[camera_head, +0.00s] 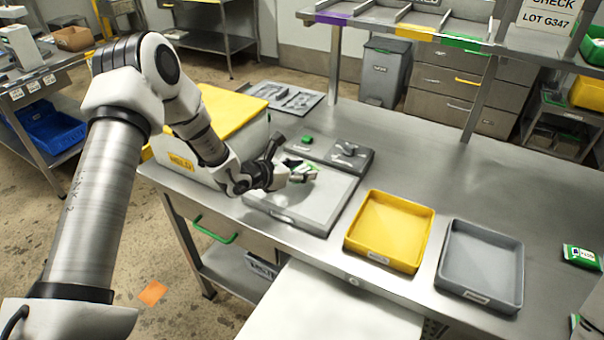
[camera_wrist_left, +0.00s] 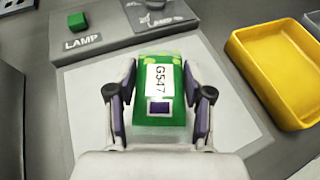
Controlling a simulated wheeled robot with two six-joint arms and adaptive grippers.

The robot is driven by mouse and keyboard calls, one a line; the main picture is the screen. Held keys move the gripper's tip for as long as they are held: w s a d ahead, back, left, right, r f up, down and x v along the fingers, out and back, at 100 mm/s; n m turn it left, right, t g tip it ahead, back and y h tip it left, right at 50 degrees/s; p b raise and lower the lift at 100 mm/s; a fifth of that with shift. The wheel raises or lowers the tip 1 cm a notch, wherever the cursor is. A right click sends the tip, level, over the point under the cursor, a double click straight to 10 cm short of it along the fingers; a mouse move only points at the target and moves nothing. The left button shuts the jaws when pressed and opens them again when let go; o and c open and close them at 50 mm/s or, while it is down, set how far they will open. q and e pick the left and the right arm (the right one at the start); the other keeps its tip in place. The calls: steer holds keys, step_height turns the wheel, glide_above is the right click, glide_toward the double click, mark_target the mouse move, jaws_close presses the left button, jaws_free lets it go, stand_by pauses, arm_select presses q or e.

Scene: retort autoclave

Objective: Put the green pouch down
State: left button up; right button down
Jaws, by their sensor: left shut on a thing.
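The green pouch (camera_wrist_left: 159,90) has a white label reading G547 and sits between the fingers of my left gripper (camera_wrist_left: 160,100) in the left wrist view. The gripper is shut on it. In the head view my left gripper (camera_head: 292,174) is over the pale grey panel (camera_head: 310,205), and the pouch (camera_head: 302,171) shows partly past the fingers. I cannot tell whether the pouch touches the panel. My right gripper is not in view.
A yellow tray (camera_head: 390,232) and a grey tray (camera_head: 480,265) stand empty to the right. A lamp box with a green button (camera_wrist_left: 77,20) is behind the panel. Another green pouch (camera_head: 581,257) lies at the far right. A yellow-lidded box (camera_head: 222,115) stands left.

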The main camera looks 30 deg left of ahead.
mark_target(302, 186)
arm_select(q)
step_height(302, 186, down, 3)
steer(key=shift+w+a+f+p, duration=0.1)
steer(key=shift+w+f+p, duration=0.05)
steer(key=shift+p, duration=0.5)
steer(key=shift+f+b, duration=0.3)
steer(key=o, duration=1.1)
steer(key=shift+o, duration=0.2)
